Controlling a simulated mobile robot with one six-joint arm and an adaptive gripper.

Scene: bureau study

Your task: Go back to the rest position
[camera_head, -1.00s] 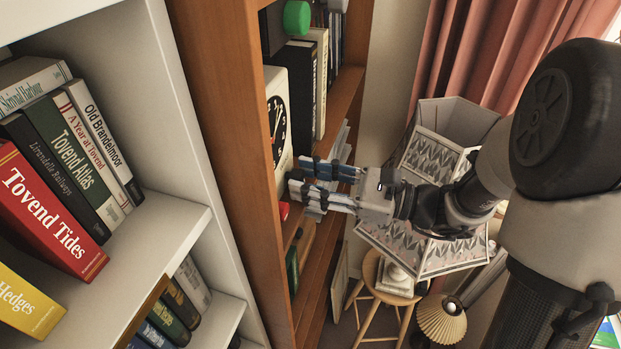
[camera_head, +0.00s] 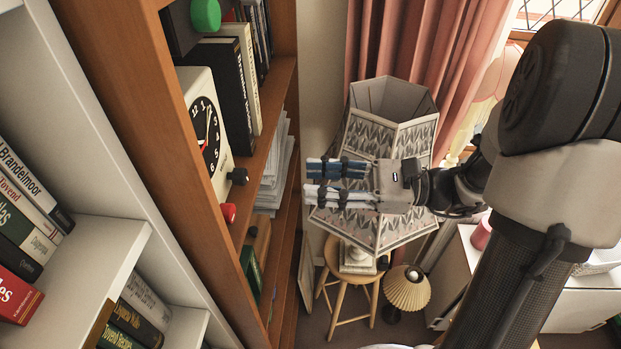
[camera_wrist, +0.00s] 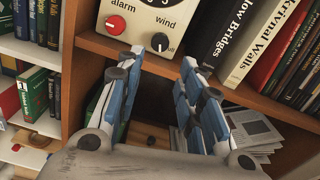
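My gripper (camera_head: 322,181) is in the middle of the head view, pointing left toward the brown bookcase. In the wrist view its two blue-and-grey fingers (camera_wrist: 158,85) stand apart with nothing between them, so it is open and empty. In front of it is a cream clock (camera_head: 208,132) with a black dial on a bookcase shelf. The clock's lower edge shows in the wrist view (camera_wrist: 142,25), with a red knob marked alarm and a black knob marked wind. The gripper is apart from the clock and shelf in the head view.
A white bookcase (camera_head: 135,240) with books stands at the left. Behind my gripper a patterned lampshade lamp (camera_head: 385,130) stands on a wooden stool (camera_head: 350,300). A smaller pleated lamp (camera_head: 407,288) is beside it. Stacked papers (camera_head: 275,165) lie on the brown bookcase (camera_head: 285,85).

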